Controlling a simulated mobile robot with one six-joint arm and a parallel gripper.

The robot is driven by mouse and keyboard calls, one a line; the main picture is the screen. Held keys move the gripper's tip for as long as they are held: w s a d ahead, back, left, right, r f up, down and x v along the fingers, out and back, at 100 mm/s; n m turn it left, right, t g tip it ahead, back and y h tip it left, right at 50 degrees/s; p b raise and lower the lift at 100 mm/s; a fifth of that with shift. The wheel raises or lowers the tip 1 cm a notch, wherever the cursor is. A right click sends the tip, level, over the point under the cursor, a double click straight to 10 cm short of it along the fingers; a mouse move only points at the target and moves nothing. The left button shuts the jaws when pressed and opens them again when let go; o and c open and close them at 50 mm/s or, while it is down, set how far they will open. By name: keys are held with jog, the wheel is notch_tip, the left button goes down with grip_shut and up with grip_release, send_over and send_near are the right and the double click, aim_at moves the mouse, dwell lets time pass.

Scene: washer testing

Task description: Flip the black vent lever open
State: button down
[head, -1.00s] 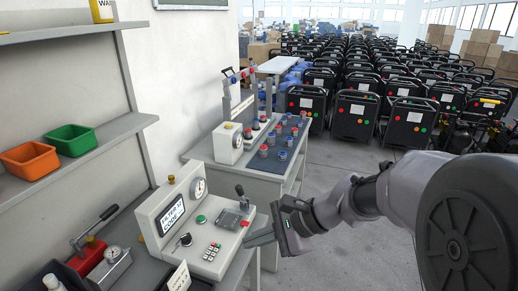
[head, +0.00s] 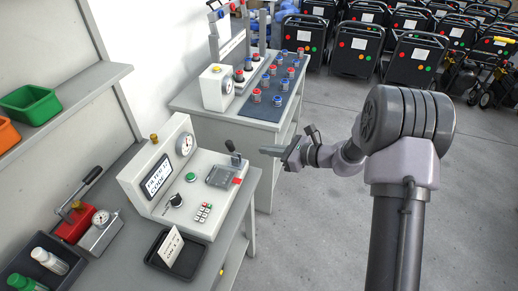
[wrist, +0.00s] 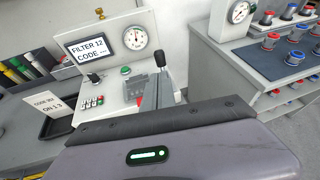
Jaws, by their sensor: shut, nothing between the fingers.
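The black vent lever (head: 233,150) stands up at the back right of the white test panel (head: 150,197). It tilts a little left in the head view. Its black knob and metal shaft also show in the wrist view (wrist: 160,60), just beyond my fingertips. My gripper (head: 264,150) is shut and empty. In the head view it points left toward the lever, with a visible gap between. In the wrist view its grey fingers (wrist: 151,88) overlap the panel's right part and hide the lever's base, so contact there cannot be told.
The panel carries a "FILTER 12 CODE" screen (wrist: 88,47), a gauge (wrist: 136,38), a green button (head: 191,177), a black knob (head: 175,201) and a keypad (head: 203,212). A black tray (head: 160,262) with a card lies in front. Another bench (head: 185,100) stands behind; open floor is right.

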aim_at(233, 146)
jog(key=b+x, duration=0.2)
jog(key=x, duration=0.9)
jog(key=shift+w+a+f+b, duration=0.2)
jog(key=shift+a+b, duration=0.1)
jog(key=shift+r+p, duration=0.15)
jog(key=shift+p, duration=0.15)
